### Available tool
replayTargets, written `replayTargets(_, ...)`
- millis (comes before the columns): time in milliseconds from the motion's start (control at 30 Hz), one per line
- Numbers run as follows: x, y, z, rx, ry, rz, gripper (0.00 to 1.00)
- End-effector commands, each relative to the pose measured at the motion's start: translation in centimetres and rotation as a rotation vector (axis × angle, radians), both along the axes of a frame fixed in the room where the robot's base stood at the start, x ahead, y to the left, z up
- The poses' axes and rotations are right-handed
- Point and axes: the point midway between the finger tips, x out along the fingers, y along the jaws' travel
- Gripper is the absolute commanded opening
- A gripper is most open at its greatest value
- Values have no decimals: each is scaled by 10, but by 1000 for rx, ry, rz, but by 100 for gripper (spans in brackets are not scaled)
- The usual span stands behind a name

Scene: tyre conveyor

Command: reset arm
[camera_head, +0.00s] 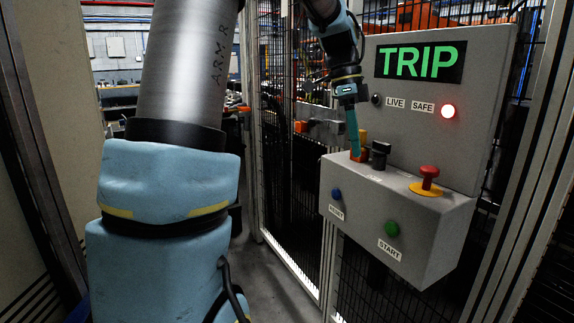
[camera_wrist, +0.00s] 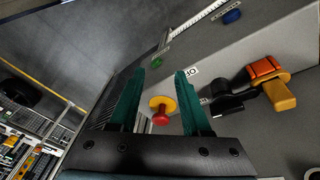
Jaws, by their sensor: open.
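My gripper (camera_head: 354,150) hangs above the grey control box in the head view, near an orange and yellow switch (camera_head: 361,155) and a black knob (camera_head: 379,155). It is open and empty; its two green fingers stand apart in the wrist view (camera_wrist: 160,72). There, a red mushroom button on a yellow base (camera_wrist: 162,106) shows between the fingers, beyond them. The orange and yellow switch (camera_wrist: 264,69) and black knob (camera_wrist: 227,100) lie to the right of the fingers. In the head view, one finger overlaps the switch; I cannot tell whether they touch.
The box bears a blue button (camera_head: 336,194), a green START button (camera_head: 392,229) and the red mushroom button (camera_head: 428,178). Black mesh fencing (camera_head: 290,150) stands behind.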

Motion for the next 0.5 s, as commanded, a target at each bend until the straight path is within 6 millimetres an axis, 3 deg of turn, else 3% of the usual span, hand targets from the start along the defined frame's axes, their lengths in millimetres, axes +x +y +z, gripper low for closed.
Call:
replayTargets(167, -5, 55, -46, 94, -11, 410, 48)
replayTargets(267, -17, 98, -79, 145, -24, 728, 48)
replayTargets(400, -45, 155, -119, 178, -42, 1163, 48)
replayTargets(500, -67, 184, -140, 179, -48, 1411, 48)
